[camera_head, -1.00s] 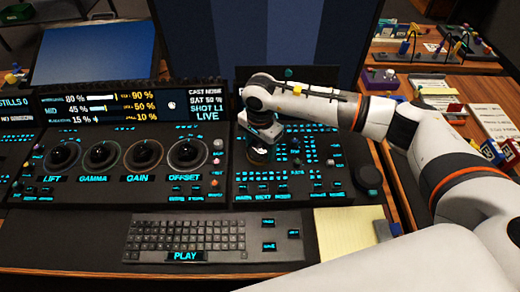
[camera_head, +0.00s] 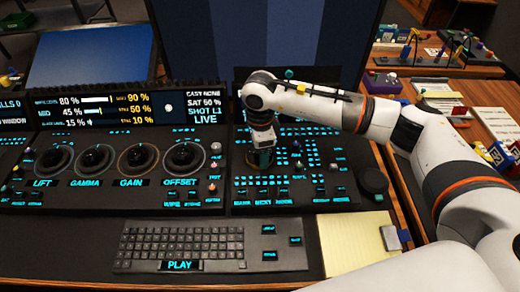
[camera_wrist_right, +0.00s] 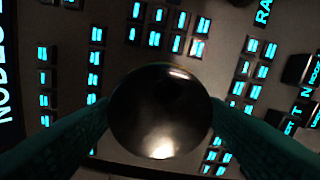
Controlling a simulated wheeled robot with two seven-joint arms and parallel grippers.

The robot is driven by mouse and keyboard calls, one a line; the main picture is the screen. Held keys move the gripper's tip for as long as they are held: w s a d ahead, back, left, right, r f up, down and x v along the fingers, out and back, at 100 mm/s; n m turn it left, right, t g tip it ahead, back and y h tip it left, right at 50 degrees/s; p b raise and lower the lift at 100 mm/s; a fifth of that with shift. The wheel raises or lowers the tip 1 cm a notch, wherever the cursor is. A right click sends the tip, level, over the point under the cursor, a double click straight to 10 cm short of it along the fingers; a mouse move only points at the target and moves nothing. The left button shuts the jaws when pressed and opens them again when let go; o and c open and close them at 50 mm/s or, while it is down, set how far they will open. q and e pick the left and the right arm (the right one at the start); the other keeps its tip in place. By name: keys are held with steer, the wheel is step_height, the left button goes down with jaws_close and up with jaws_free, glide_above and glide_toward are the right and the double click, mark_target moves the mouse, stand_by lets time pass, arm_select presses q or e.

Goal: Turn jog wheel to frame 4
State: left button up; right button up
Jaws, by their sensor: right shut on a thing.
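A round dark knob (camera_wrist_right: 160,108) with a shiny domed top fills the middle of the right wrist view. My right gripper (camera_wrist_right: 160,125) is shut on it, with one teal finger on each side. In the head view my right gripper (camera_head: 262,158) points down onto the right-hand button panel (camera_head: 225,205) and mostly hides this knob. A second, wider dark dial (camera_head: 373,181) stands at that panel's right edge, apart from the gripper. I cannot tell from labels which of them is the jog wheel, and no frame number is readable. My left gripper is not in view.
Several trackballs, including the OFFSET ball (camera_head: 184,157), sit left of the gripper. A display strip (camera_head: 130,108) stands behind them. A keyboard (camera_head: 182,244) and yellow notepad (camera_head: 352,243) lie in front. Lit buttons and small knobs surround the gripper closely.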

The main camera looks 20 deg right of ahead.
steer(key=shift+w+r, duration=0.1)
stand_by(0.3)
steer(key=o, duration=1)
step_height(320, 180, up, 12)
steer(key=b, duration=0.1)
